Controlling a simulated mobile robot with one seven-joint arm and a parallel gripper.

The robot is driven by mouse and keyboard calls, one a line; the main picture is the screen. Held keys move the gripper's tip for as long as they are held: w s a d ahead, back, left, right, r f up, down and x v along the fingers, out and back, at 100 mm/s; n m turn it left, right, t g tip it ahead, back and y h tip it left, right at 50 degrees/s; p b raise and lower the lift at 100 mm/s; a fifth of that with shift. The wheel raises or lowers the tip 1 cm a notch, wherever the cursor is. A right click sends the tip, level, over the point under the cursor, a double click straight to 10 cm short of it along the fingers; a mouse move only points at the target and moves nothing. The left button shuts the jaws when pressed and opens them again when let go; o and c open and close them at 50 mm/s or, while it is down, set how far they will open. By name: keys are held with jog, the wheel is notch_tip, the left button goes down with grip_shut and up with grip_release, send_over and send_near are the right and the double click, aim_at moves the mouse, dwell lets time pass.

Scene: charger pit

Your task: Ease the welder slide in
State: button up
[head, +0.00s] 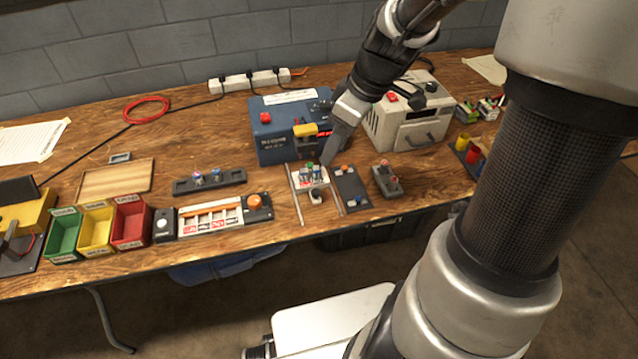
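A blue box (276,147), which looks like the welder, stands at the middle of the bench with a yellow part on its front. Two thin pale rails (295,200) run out from it toward the bench's front edge. A white slide (310,186) sits between the rails, out in front of the box. It carries small cells with green and red tops, and a grey handle (316,197) is at its front. My gripper (329,158) points down just right of the slide's back end, by the box's front. Its fingertips are small and dark here, and I cannot tell contact.
A dark tray (351,190) lies right of the rails, with a small grey block (385,180) beyond it. A white machine (408,125) stands right of my gripper. A panel with an orange knob (225,215) lies left of the rails, beside green, yellow and red bins (130,222).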

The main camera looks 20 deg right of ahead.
jog(key=shift+s+d+t, duration=0.5)
jog(key=shift+s+d, duration=0.25)
jog(key=shift+d, duration=0.2)
jog(key=b, duration=0.6)
send_near(316, 191)
jog(key=x, duration=0.7)
jog(key=shift+w+a+f, duration=0.1)
jog(key=shift+f, duration=0.3)
grip_shut()
